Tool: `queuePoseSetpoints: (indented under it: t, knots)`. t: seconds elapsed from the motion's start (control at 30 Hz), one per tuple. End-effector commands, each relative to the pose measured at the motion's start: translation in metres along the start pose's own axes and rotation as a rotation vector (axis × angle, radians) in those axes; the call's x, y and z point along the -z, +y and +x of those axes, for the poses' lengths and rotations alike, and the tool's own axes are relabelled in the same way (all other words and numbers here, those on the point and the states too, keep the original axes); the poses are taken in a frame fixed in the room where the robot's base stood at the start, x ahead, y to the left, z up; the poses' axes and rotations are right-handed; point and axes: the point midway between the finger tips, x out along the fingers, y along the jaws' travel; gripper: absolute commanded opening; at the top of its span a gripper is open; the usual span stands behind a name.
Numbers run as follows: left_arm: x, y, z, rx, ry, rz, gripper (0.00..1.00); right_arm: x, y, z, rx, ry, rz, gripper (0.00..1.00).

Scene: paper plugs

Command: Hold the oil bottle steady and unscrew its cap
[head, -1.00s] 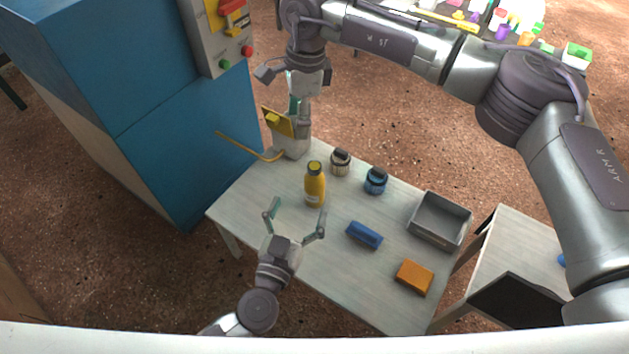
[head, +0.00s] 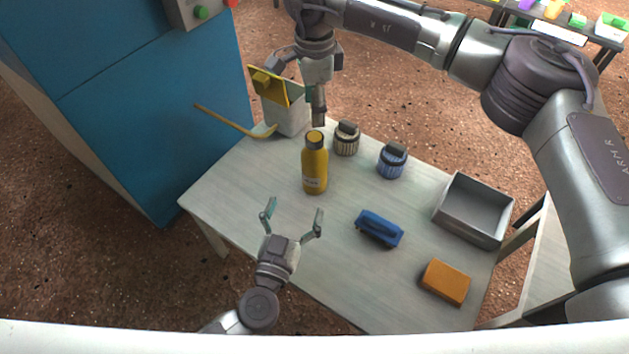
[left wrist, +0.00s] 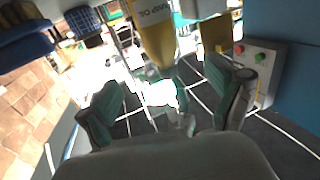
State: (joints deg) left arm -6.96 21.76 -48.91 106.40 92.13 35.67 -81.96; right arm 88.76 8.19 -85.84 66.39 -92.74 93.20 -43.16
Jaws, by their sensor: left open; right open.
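The bottle also shows in the left wrist view (left wrist: 156,40), ahead of the fingers. My left gripper (head: 294,208) is open and empty, in front of the bottle and apart from it. Its two fingers show in the left wrist view (left wrist: 165,100) with nothing between them. My right gripper (head: 316,100) is open, above and behind the cap in the head view. One finger hangs just above the cap in the picture; its other finger is hard to make out.
A beige jar (head: 346,139) and a blue jar (head: 392,160) stand right of the bottle. A blue object (head: 380,229), an orange block (head: 445,282) and a grey bin (head: 466,238) are farther right. A white box with yellow lid (head: 287,118) stands behind. A blue cabinet (head: 150,110) stands left.

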Motion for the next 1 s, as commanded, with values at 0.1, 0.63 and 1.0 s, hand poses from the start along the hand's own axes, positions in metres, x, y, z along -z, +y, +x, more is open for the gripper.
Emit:
queuePoseSetpoints:
  t: [0.1, 0.63, 1.0]
  knots:
    - [-0.006, 0.000, 0.003, 0.000, 0.002, -0.001, 0.93, 0.000, 0.000, 0.006, 0.001, -0.001, 0.000, 0.62]
    - [-0.004, 0.000, 0.092, 0.001, 0.004, 0.001, 0.93, 0.000, 0.000, 0.005, 0.000, -0.001, 0.000, 0.62]
    - [-0.005, 0.000, 0.135, 0.000, 0.001, 0.001, 0.93, 0.000, 0.000, 0.005, 0.000, -0.001, 0.000, 0.62]
